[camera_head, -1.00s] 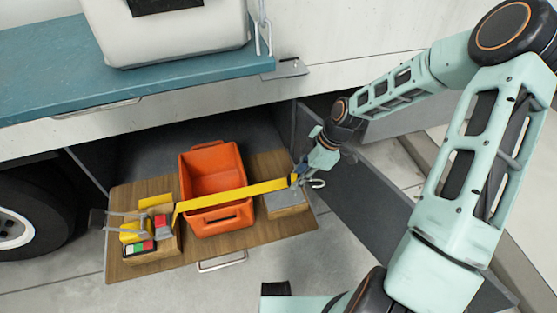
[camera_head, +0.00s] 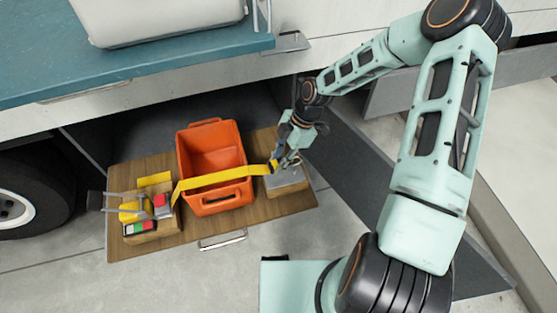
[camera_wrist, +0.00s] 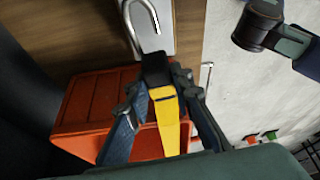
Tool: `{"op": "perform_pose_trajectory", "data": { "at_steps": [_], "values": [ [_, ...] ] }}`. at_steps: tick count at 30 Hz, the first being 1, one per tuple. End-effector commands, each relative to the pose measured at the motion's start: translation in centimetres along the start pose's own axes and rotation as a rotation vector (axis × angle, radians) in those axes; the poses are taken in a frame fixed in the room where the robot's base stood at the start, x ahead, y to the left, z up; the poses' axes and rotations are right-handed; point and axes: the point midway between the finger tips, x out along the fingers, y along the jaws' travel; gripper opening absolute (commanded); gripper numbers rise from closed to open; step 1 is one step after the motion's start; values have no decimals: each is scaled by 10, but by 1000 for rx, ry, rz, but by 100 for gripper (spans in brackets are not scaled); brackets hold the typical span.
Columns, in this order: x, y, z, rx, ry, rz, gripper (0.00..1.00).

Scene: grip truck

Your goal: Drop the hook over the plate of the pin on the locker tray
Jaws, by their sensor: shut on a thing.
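My gripper (camera_head: 281,158) is shut on the black-ended yellow strap (camera_wrist: 163,110) just behind the hook. It is above the right end of the wooden locker tray (camera_head: 255,212). The silver hook (camera_wrist: 140,22) points away from the fingers in the wrist view and lies over the grey plate (camera_wrist: 163,45). Whether they touch is unclear. In the head view the plate (camera_head: 286,178) sits on a wooden block, and the gripper partly hides the hook. The pin is not clearly visible. The strap (camera_head: 222,180) runs left across the orange crate to the ratchet (camera_head: 160,206).
The orange crate (camera_head: 201,205) stands mid-tray, under the strap. A dark door panel (camera_head: 370,190) stands open to the right. A teal shelf (camera_head: 150,65) with a white box (camera_head: 160,18) overhangs behind. The tray's handle (camera_head: 222,240) is at its front edge.

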Motion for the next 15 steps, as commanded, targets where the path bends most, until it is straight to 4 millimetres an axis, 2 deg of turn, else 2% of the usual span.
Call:
{"op": "perform_pose_trajectory", "data": {
  "at_steps": [15],
  "values": [
    [36, 0, 15, 0, 0, 0, 0]
  ]
}}
